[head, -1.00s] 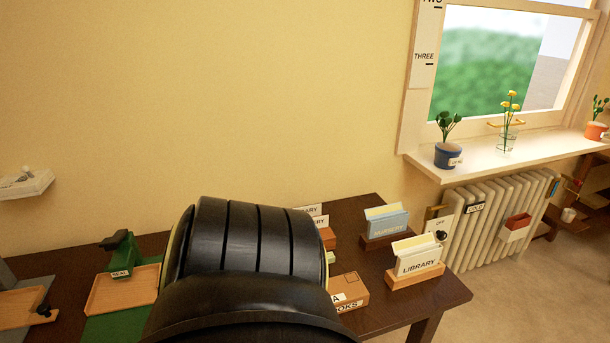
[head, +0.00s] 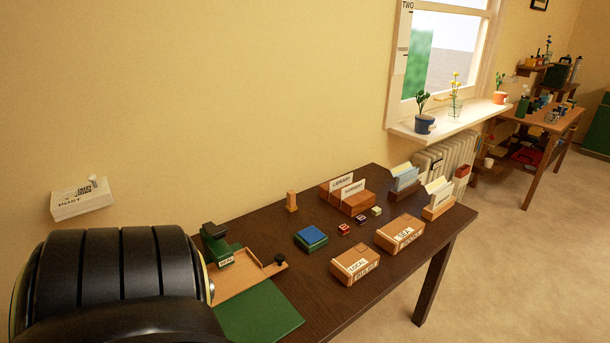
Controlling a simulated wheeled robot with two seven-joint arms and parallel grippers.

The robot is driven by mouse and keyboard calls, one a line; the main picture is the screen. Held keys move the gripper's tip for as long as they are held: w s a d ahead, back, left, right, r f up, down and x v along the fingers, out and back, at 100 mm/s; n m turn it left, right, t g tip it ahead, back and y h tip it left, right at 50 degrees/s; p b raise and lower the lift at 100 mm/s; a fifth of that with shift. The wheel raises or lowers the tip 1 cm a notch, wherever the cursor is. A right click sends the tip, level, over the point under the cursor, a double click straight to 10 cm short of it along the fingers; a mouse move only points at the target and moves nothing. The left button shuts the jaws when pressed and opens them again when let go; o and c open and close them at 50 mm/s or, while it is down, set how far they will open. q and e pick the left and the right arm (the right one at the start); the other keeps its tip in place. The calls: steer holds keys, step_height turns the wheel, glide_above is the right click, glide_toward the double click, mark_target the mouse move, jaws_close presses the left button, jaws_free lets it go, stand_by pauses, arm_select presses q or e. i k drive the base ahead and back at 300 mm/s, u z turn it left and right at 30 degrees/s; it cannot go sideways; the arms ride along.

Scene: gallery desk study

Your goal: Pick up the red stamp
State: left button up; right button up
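Small stamp-like blocks stand in a short row on the dark desk (head: 326,278) in the head view. The nearest one is a red block (head: 344,230) with a pale top. Neither gripper is in view. A large black link of my own arm fills the lower left and hides part of the desk.
A blue-topped pad (head: 311,237) lies left of the blocks. Brown boxes (head: 355,264) (head: 400,234) stand in front and to the right. Card holders (head: 347,196) stand behind. A green press (head: 219,247), a wooden tray (head: 240,277) and a green mat (head: 262,312) lie left.

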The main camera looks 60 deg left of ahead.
mark_target(343, 230)
steer(key=z, duration=0.1)
steer(key=k, duration=0.15)
steer(key=u, duration=1.05)
